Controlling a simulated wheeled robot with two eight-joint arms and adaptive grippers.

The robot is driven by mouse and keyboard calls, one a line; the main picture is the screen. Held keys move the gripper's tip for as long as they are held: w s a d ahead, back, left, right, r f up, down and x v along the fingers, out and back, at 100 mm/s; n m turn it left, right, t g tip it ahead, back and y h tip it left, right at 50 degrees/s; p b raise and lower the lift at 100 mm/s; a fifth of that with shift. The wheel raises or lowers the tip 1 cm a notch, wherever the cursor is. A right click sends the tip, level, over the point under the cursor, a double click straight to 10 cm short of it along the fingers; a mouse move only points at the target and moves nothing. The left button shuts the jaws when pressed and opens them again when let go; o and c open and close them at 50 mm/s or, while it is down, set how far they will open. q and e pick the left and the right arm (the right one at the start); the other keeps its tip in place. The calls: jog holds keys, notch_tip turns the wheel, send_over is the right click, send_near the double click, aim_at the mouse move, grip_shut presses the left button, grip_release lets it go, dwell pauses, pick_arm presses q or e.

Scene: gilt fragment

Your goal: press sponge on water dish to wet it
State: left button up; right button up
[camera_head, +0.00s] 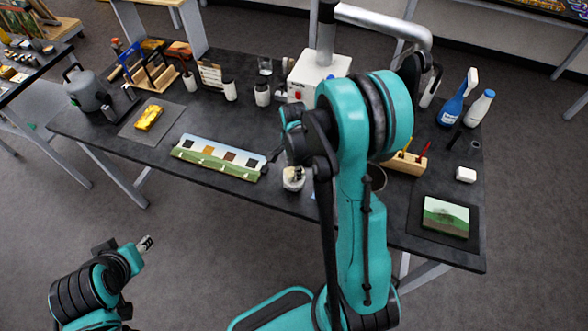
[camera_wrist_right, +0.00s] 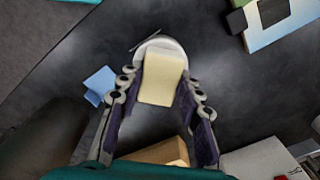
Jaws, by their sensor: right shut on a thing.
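The cream sponge (camera_wrist_right: 162,78) sits between the fingers of my right gripper (camera_wrist_right: 160,100), which is shut on it. Behind the sponge in the right wrist view, the rim of a round white dish (camera_wrist_right: 158,43) shows; the sponge overlaps it and I cannot tell whether they touch. In the head view a small white round thing (camera_head: 293,183), which looks like the dish, is on the dark table (camera_head: 235,192) below my right gripper. My right arm hides much of that spot. My left gripper (camera_head: 147,243) is off the table at lower left, its opening unclear.
A long painted panel (camera_head: 220,157) lies left of the dish. A light blue cloth-like piece (camera_wrist_right: 100,84) lies nearby. A wooden holder (camera_head: 406,162) and a small landscape painting (camera_head: 446,217) are to the right. A white box (camera_head: 312,75) stands behind.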

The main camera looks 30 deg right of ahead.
jog(key=shift+r+p, duration=2.35)
jog(key=shift+r, duration=1.2)
